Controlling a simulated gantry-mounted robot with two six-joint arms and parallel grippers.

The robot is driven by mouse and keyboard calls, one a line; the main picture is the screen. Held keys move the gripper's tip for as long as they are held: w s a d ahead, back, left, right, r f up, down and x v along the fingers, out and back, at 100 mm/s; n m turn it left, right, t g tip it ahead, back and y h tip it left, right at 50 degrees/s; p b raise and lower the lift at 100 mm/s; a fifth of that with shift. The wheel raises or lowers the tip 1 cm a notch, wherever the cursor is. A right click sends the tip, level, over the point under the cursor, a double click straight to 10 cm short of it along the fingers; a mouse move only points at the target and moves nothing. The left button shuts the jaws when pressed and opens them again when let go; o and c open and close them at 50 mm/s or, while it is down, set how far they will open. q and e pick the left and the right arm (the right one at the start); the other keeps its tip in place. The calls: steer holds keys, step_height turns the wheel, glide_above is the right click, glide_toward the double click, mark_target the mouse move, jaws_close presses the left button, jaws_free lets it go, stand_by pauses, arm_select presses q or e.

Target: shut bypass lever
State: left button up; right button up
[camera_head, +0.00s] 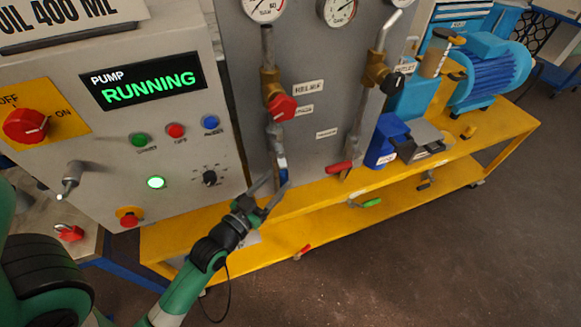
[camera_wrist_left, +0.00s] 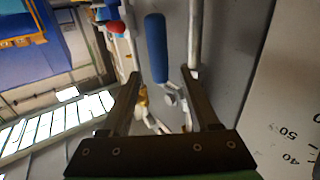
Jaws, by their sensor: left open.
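A blue-handled lever (camera_head: 283,175) hangs on the left pipe, low on the grey panel; no label naming it as the bypass can be read. Its blue handle (camera_wrist_left: 156,48) also shows in the left wrist view, ahead of and between the two fingers. My left gripper (camera_head: 274,187) is open at this handle, with a finger on either side of it in the head view. In the left wrist view the fingers (camera_wrist_left: 165,80) are wide apart with nothing gripped, and I see no clear contact. My right gripper is not in view.
A red valve knob (camera_head: 281,107) sits above on the same pipe. A red lever (camera_head: 341,166) and a green lever (camera_head: 371,202) are to the right. The control cabinet (camera_head: 120,140) stands close left, its display reading "PUMP RUNNING". The yellow frame (camera_head: 330,197) runs below the panel.

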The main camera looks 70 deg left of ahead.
arm_select(q)
steer(key=b+x, duration=0.1)
steer(key=x, duration=0.6)
steer(key=shift+w, duration=0.15)
jaws_close()
stand_by(1.1)
